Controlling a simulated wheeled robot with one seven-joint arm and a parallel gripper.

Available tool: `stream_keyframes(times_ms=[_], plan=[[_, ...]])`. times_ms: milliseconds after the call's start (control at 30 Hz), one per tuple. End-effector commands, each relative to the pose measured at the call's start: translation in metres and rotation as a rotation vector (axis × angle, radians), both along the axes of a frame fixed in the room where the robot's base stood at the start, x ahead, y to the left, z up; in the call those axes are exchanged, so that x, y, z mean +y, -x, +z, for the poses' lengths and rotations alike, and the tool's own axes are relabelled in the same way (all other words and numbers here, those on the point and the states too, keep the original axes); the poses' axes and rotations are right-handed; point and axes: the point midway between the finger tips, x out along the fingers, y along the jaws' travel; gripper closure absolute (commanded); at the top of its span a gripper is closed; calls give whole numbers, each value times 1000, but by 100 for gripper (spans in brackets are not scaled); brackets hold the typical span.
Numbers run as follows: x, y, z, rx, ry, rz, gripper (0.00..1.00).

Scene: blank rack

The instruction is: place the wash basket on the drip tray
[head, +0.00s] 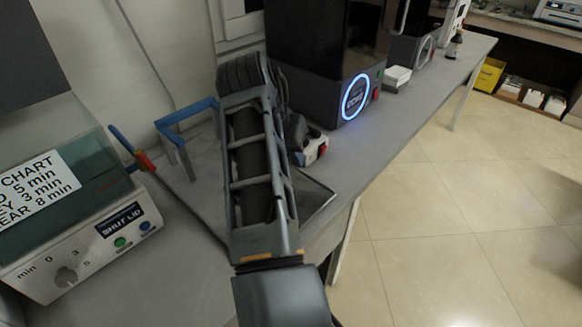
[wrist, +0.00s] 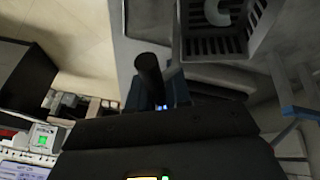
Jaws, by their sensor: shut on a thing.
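The wash basket (wrist: 205,45) shows at the top of the wrist view as a dark open box with a slotted floor and a grey curved part inside. My gripper (wrist: 166,96) is shut, with a black rod standing by its fingers; the exact grip on the basket is hidden. In the head view my gripper (head: 308,148) is beyond my forearm, low over the bench, and the basket cannot be made out. The drip tray (head: 318,198) appears as a flat, dark-edged grey sheet on the bench, mostly hidden under my forearm.
A blue frame (head: 185,128) stands left of my arm. A white unit with a lid and dial (head: 85,245) is at the near left. A dark machine with a glowing ring (head: 325,60) stands behind, with a small white box (head: 397,77) beside it. Open floor lies to the right.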

Motion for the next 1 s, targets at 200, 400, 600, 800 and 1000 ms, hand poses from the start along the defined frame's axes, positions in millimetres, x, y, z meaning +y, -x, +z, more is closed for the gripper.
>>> stream_keyframes(times_ms=[200,400,600,800,1000], plan=[[0,1,-28,4,2,1,100],[0,1,-38,0,1,0,100],[-1,1,-38,1,1,0,71],[-1,1,-38,1,1,0,56],[0,1,-37,1,1,0,56]])
